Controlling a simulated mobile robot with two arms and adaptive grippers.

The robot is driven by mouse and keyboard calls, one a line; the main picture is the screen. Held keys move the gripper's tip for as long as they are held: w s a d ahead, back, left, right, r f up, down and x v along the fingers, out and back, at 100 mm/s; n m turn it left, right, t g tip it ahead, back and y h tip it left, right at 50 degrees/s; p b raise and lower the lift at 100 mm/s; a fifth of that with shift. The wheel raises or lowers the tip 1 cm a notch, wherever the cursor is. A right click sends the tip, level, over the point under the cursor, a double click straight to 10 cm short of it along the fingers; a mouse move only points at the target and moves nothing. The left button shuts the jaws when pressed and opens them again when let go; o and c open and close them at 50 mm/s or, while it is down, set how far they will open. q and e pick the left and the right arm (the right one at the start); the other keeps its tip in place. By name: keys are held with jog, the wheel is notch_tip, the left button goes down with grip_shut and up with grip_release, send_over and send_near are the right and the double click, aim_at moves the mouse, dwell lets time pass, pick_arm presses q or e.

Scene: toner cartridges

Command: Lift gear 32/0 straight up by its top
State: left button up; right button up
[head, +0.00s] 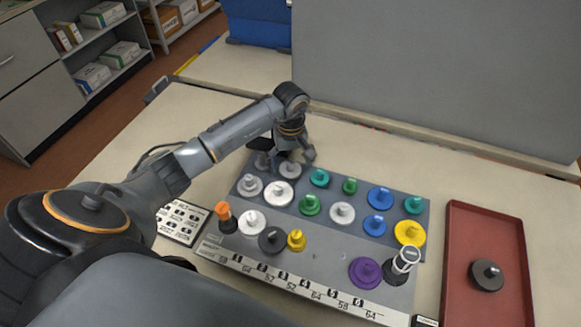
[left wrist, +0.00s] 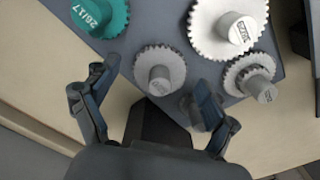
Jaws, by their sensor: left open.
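Several toothed gears with upright hubs stand on a grey board (head: 335,235). My left gripper (head: 288,157) is open at the board's far left corner, by a small grey gear (head: 289,169). In the left wrist view that grey gear (left wrist: 160,72) lies ahead of and between the spread fingers of the left gripper (left wrist: 157,82), with nothing held. A second grey gear (left wrist: 250,76) is beside it; its hub label is too small to read surely. I cannot tell which gear is 32/0. My right gripper is not in view.
A larger white gear (left wrist: 228,28) and a teal gear (left wrist: 100,15) stand close by. A red tray (head: 453,250) at the right holds a dark gear (head: 486,275). A grey panel (head: 430,70) rises behind the table. Table around the board is mostly clear.

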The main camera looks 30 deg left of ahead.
pick_arm(q)
jog(key=c, duration=1.2)
jog(key=shift+r, duration=0.15)
